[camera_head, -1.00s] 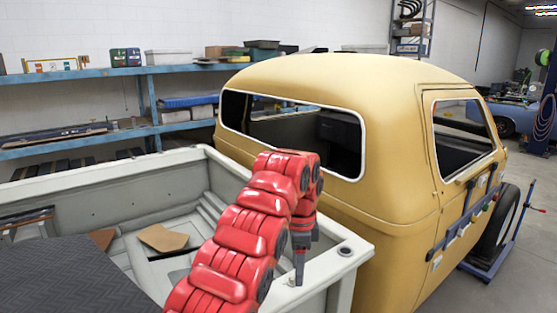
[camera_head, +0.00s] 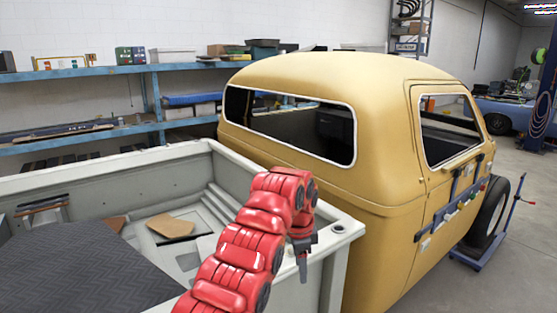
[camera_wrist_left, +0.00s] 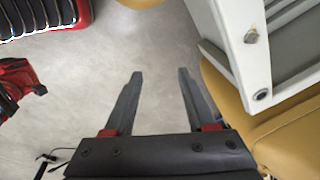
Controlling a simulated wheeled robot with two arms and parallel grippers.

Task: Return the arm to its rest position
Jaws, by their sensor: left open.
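My left arm (camera_head: 247,245) is red and segmented and reaches up from the bottom of the head view. My left gripper (camera_head: 303,272) points down at its end, in front of the white truck bed's corner. In the left wrist view the gripper (camera_wrist_left: 160,74) has its two grey fingers spread wide, with nothing between them. Bare concrete floor (camera_wrist_left: 160,40) shows behind the fingers. My right gripper does not show in the head view.
The white truck bed (camera_head: 110,175) and yellow cab (camera_head: 380,215) stand close to the arm. The bed's corner also shows in the left wrist view (camera_wrist_left: 235,35). A blue shelf (camera_head: 110,72) lines the wall.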

